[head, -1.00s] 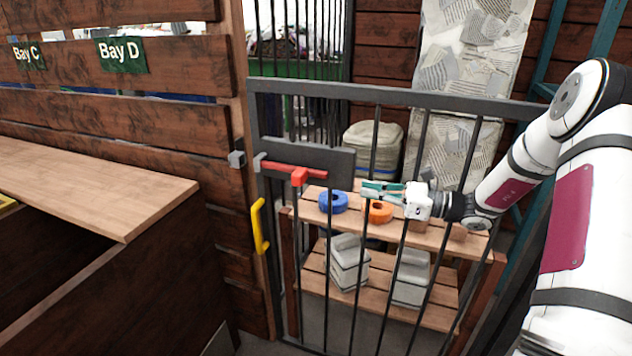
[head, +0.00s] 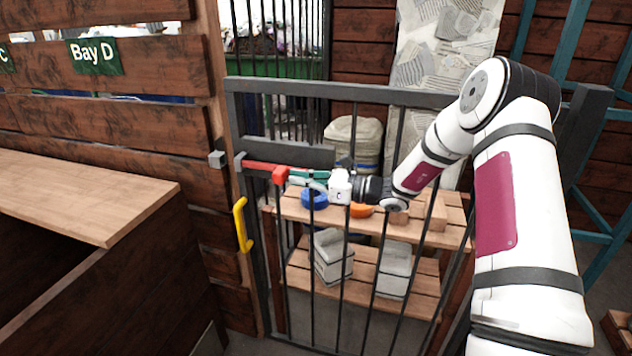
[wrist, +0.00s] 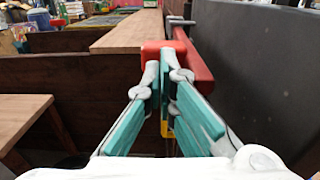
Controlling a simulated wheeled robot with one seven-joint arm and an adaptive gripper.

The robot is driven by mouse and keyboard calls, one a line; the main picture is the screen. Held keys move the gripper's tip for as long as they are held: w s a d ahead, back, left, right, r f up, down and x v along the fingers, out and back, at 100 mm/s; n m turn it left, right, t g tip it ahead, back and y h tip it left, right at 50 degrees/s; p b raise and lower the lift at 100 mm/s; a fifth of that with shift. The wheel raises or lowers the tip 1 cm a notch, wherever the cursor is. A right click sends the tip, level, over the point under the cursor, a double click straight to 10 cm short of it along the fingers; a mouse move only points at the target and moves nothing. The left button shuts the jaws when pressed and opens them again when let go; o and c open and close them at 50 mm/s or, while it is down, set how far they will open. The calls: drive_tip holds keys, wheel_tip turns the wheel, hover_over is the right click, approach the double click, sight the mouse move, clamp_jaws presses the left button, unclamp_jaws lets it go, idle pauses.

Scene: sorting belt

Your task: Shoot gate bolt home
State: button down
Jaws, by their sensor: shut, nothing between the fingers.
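The bolt is a red bar (head: 260,167) with a block-like red handle (head: 280,174), on the dark plate near the top left of the barred gate (head: 350,92). Its grey tip (head: 240,160) is at the gate's left edge, apart from the grey keeper (head: 217,159) on the wooden post. My gripper (head: 291,176) has teal fingers and is shut and empty, just right of the handle. In the wrist view the fingertips (wrist: 165,68) are in front of the red handle (wrist: 152,50), partly hiding it. I cannot tell whether they touch.
A yellow pull handle (head: 242,225) is on the gate below the bolt. A wooden counter (head: 90,195) stands at left.

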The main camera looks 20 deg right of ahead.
sight(274, 175)
drive_tip(key=shift+w+a, duration=0.25)
drive_tip(key=shift+a, duration=0.15)
drive_tip(key=b+x, duration=0.1)
drive_tip(key=x, duration=0.4)
drive_tip(key=shift+w+a, duration=0.25)
drive_tip(key=shift+a, duration=0.1)
drive_tip(key=shift+w+a, duration=0.25)
drive_tip(key=shift+a, duration=0.05)
drive_tip(key=shift+s+d, duration=0.15)
drive_tip(key=shift+d, duration=0.05)
drive_tip(key=v, duration=1.3)
drive_tip(key=shift+s+d, duration=0.2)
drive_tip(key=shift+d, duration=0.1)
